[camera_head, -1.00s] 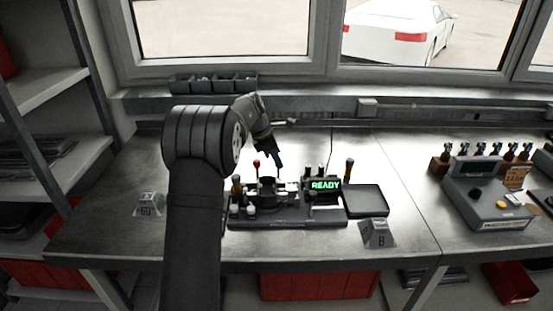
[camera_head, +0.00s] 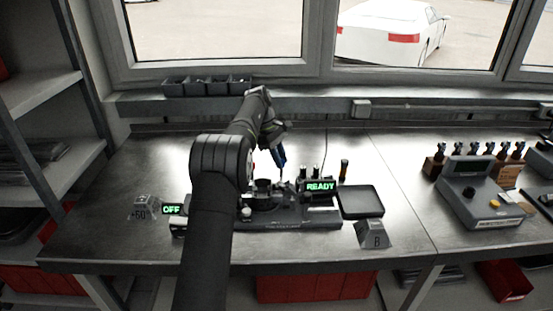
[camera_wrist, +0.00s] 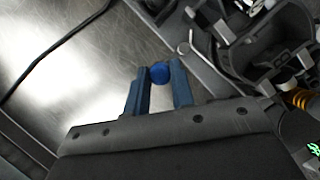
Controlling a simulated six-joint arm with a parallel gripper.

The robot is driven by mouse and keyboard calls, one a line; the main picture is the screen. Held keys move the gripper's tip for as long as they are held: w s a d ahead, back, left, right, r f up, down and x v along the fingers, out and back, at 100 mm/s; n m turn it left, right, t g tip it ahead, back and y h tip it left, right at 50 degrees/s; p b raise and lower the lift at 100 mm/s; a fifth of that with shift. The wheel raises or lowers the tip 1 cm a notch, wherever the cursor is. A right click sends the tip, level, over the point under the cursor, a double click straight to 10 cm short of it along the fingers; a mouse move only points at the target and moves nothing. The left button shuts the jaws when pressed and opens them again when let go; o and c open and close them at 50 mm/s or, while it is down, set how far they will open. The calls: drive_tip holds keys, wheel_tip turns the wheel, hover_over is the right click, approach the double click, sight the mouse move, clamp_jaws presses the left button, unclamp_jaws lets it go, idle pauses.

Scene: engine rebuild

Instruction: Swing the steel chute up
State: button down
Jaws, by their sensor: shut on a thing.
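My gripper (camera_head: 281,163) reaches down over the back of the dark fixture (camera_head: 300,218) on the bench. A light metal strip with a bent end (camera_wrist: 205,68) shows just right of the fingers. I cannot tell whether it is the steel chute or joined to the knob. The chute is not clearly made out in the head view, where my arm covers the fixture's left part.
A black tray (camera_head: 361,201) and a grey block marked B (camera_head: 375,235) are to the right. Bins (camera_head: 207,87) line the window ledge. The bench behind the fixture is clear.

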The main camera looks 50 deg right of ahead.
drive_tip(key=m, duration=0.1)
drive_tip(key=m+y, duration=0.1)
drive_tip(key=shift+s+d+m, duration=0.4)
drive_tip(key=shift+s+d+m+y, duration=0.15)
drive_tip(key=shift+s+m+y, duration=0.2)
drive_tip(key=shift+m, duration=0.4)
drive_tip(key=shift+s+d+m+y, duration=0.1)
drive_tip(key=shift+s+m+y, duration=0.2)
drive_tip(key=shift+m, duration=0.45)
drive_tip(key=shift+w, duration=0.1)
drive_tip(key=c, duration=1.3)
unclamp_jaws()
drive_tip(key=shift+o, duration=0.2)
drive_tip(key=shift+w+a, duration=0.1)
